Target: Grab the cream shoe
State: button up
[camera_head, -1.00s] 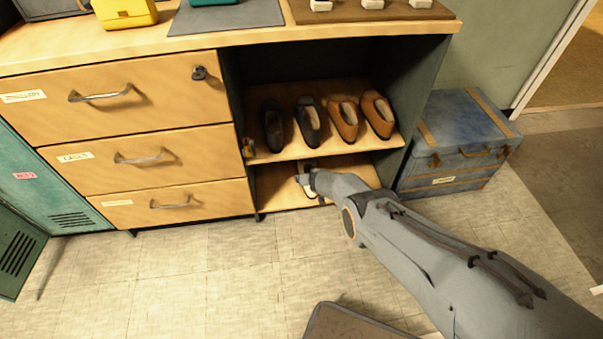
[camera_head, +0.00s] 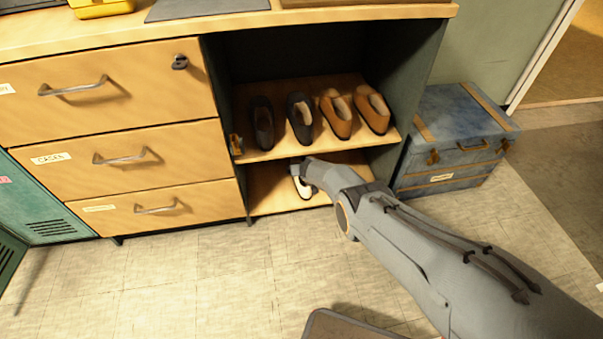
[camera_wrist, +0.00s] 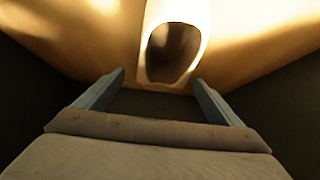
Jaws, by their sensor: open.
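The cream shoe (camera_head: 303,188) stands on the lower shelf of the open cabinet bay, partly hidden behind my gripper in the head view. In the wrist view the cream shoe (camera_wrist: 174,48) is straight ahead, its dark opening facing me and its near end at the shelf's front edge. My gripper (camera_wrist: 160,80) is open, with one finger on each side of the shoe's near end. The fingers look apart from the shoe, and nothing is held. The far end of the shoe is cut off by the wrist view's top edge.
The upper shelf (camera_head: 270,155) holds two dark shoes (camera_head: 283,122) and two brown shoes (camera_head: 354,110), close above my gripper. Drawers (camera_head: 130,165) are on the left, and a blue trunk (camera_head: 455,140) stands on the right.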

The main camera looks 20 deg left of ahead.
jog(key=shift+b+x, duration=2.05)
jog(key=shift+b, duration=0.35)
jog(key=shift+a+r, duration=0.1)
jog(key=shift+a, duration=0.05)
jog(key=shift+c, duration=0.4)
jog(key=c, duration=1.1)
jog(key=shift+c, duration=1)
jog(key=shift+r, duration=0.15)
